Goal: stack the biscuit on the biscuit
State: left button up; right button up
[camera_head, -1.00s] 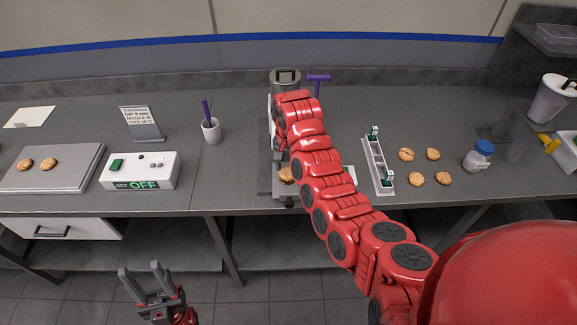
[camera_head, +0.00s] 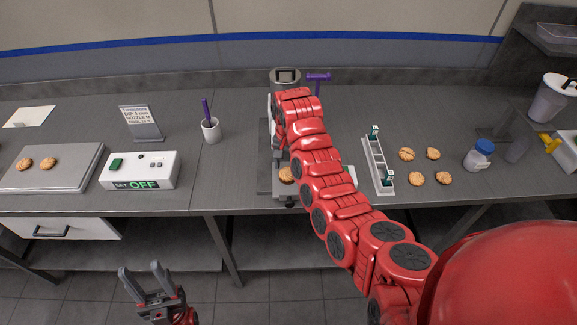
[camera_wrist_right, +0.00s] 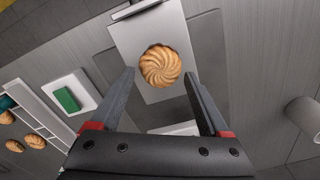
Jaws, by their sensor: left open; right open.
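A round swirled biscuit (camera_wrist_right: 160,66) lies on a light metal plate (camera_wrist_right: 128,38) in the right wrist view. In the head view this biscuit (camera_head: 286,174) shows only in part behind my right arm. My right gripper (camera_wrist_right: 158,78) is open, its fingers pointing at the plate with the biscuit between and beyond the tips; nothing is held. My left gripper (camera_head: 143,276) is open and empty in front of the counter. Several loose biscuits (camera_head: 415,178) lie on the right of the counter. Two more biscuits (camera_head: 48,164) sit on the left tray.
The grey tray (camera_head: 75,178) is at the left, beside a white box reading OFF (camera_head: 150,180). A white rack (camera_head: 372,158) stands right of my right arm. A blue-lidded jar (camera_head: 478,157), a sign (camera_head: 141,122) and a pen cup (camera_head: 211,130) stand on the counter.

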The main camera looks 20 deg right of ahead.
jog(key=shift+r, duration=0.8)
jog(key=shift+r+p, duration=1.1)
jog(key=shift+p, duration=0.3)
jog(key=o, duration=0.3)
jog(key=shift+f, duration=0.1)
jog(key=shift+o, duration=0.2)
jog(key=shift+r, duration=0.5)
notch_tip(320, 180, up, 3)
jog(key=shift+d+f+p, duration=0.1)
jog(key=shift+p, duration=0.75)
notch_tip(320, 180, up, 14)
jog(key=b, duration=0.1)
jog(key=shift+f+b, duration=0.2)
jog(key=shift+b, duration=0.15)
